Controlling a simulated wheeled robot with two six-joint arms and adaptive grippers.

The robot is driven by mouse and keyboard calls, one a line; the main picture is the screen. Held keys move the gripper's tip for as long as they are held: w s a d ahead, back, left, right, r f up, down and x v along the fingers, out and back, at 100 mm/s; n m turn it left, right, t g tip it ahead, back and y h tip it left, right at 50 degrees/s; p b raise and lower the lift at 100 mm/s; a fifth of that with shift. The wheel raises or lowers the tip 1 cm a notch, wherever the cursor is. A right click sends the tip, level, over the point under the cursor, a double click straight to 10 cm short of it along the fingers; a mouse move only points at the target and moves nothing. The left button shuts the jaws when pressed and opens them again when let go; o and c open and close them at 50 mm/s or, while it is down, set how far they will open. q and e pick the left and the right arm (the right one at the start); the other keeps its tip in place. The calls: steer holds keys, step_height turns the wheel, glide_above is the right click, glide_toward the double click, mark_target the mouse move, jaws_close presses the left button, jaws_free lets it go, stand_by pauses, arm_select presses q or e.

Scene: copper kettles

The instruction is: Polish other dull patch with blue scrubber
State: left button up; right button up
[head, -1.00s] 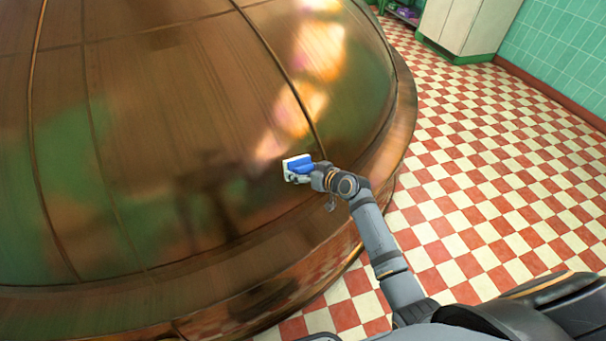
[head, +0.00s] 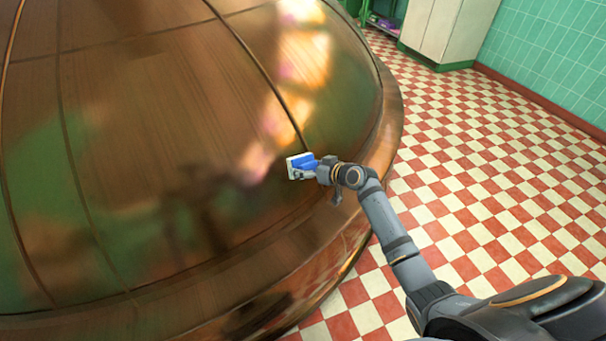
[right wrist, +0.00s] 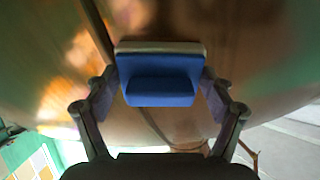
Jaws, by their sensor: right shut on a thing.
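The large copper kettle (head: 150,110) fills the left of the head view, with brown metal, seams and bright reflections. Greenish areas show on it, but I cannot tell which are dull patches and which are reflections. My right gripper (head: 314,170) is shut on the blue scrubber (head: 303,161), which has a pale pad facing the kettle. In the right wrist view, the scrubber (right wrist: 160,82) sits between both fingers, its pale edge toward the copper. It is close to the kettle's side near a seam; I cannot tell whether it touches. My left gripper is not in view.
The kettle's wide copper rim (head: 310,245) curves below the arm. A red and cream checkered floor (head: 480,180) lies open at the right. A pale cabinet (head: 445,30) and a green tiled wall (head: 550,60) stand at the back.

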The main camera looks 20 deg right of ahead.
mark_target(316, 162)
steer(key=shift+w+d+f+b, duration=0.1)
steer(key=shift+w+d+b, duration=0.25)
steer(key=shift+d+b, duration=0.25)
steer(key=shift+w+d+f+b, duration=0.1)
steer(key=shift+w+d+b, duration=0.25)
steer(key=shift+d, duration=0.4)
steer(key=shift+w+d+r, duration=0.15)
steer(key=shift+d, duration=0.25)
steer(key=shift+w+d+f+b, duration=0.1)
steer(key=shift+w+d+b, duration=0.2)
steer(key=shift+d+b, duration=0.35)
steer(key=shift+w+d+f+b, duration=0.1)
steer(key=shift+w+d+b, duration=0.2)
steer(key=shift+d+b, duration=0.35)
steer(key=shift+w+d+r, duration=0.15)
steer(key=shift+w+d, duration=0.05)
steer(key=shift+d, duration=0.05)
steer(key=shift+b, duration=0.35)
